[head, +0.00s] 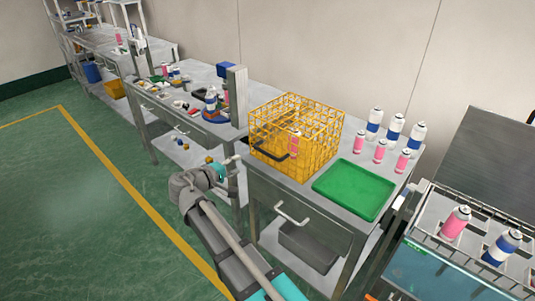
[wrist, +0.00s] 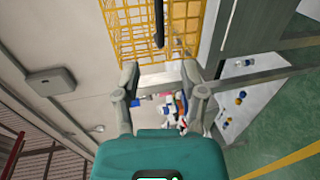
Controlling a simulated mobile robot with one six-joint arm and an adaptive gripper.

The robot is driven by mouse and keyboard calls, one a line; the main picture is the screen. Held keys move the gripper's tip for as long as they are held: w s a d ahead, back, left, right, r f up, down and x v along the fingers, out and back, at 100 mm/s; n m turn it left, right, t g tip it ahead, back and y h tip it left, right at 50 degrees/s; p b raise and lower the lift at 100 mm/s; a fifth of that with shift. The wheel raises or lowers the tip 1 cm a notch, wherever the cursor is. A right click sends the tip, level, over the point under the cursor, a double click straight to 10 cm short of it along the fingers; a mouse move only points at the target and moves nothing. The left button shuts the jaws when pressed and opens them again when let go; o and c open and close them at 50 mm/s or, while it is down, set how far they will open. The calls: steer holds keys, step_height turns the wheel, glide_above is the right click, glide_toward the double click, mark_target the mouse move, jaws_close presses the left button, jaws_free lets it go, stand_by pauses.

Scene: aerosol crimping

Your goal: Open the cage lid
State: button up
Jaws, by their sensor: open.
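The yellow wire cage (head: 297,118) stands on the grey workbench, and its top looks closed. A black bar handle (head: 270,152) sticks out at its front. A pink can (head: 293,146) shows inside through the wires. My gripper (head: 233,160) is at the left of the cage, close to the bench edge, apart from the handle. In the wrist view my gripper (wrist: 160,74) has its fingers spread with nothing gripped. The cage (wrist: 128,30) and the black handle (wrist: 158,22) show beyond the fingertips, at the top.
A green tray (head: 354,190) lies right of the cage. Several pink and blue-white cans (head: 394,131) stand behind it. A metal post (head: 237,97) rises left of the cage. A rack (head: 470,240) with cans is at the right. The floor left of the bench is clear.

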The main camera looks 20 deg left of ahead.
mark_target(265, 152)
steer(key=shift+w, duration=0.1)
stand_by(0.3)
steer(key=b+x, duration=0.2)
steer(key=x, duration=1.1)
steer(key=shift+w+d+b, duration=0.2)
steer(key=shift+w+b, duration=0.1)
steer(key=shift+b, duration=0.1)
jaws_close()
